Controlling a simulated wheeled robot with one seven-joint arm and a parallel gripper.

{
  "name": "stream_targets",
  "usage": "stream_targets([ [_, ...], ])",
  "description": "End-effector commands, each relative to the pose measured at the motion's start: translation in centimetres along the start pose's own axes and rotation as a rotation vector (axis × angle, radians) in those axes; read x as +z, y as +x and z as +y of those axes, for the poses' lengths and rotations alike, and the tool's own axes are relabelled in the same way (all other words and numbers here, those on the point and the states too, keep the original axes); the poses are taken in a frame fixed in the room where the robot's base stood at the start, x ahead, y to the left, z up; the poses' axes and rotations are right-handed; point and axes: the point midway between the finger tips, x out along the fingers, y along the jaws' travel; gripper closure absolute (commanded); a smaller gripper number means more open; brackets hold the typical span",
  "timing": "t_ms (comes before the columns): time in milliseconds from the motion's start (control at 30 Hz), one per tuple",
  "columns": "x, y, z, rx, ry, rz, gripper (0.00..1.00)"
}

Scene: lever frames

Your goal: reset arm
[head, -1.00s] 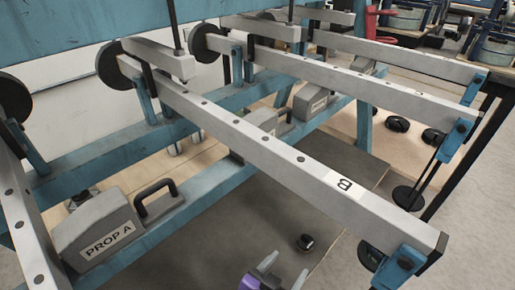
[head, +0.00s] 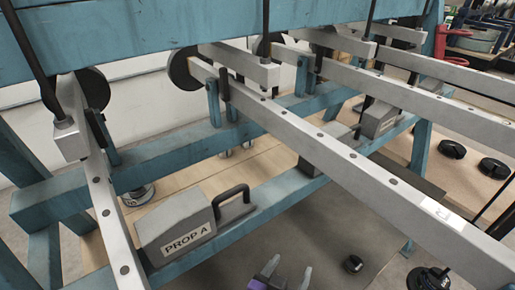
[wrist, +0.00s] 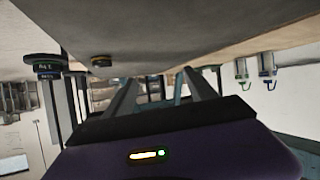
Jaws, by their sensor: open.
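My gripper (head: 286,275) shows at the bottom edge of the head view, with two grey fingers apart and a purple body. It is open and nothing is between the fingers. In the wrist view its two fingers (wrist: 157,90) reach out past the dark purple housing, also apart. The rest of my arm is out of the head view.
Long grey lever beams (head: 330,155) cross above the floor on a blue frame (head: 160,165). Black round weights (head: 452,149) lie at right. Dark mat (head: 300,225) around the gripper is largely clear.

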Motion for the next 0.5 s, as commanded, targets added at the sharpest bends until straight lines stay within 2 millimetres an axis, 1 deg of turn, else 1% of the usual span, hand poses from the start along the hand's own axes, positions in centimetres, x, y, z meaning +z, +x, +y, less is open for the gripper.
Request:
stream_targets([
  [100,0.0,-0.5,-1.9,-0.115,-0.061,0.004,0.34],
  [200,0.5,-1.1,-3.0,-0.224,-0.119,0.011,0.34],
  [300,1.3,-2.1,-3.6,-0.35,-0.177,0.026,0.34],
  [367,2.0,-3.1,-3.4,-0.432,-0.21,0.043,0.34],
  [467,2.9,-5.3,-2.2,-0.559,-0.244,0.087,0.34],
  [500,3.1,-6.2,-1.4,-0.599,-0.25,0.109,0.34],
])
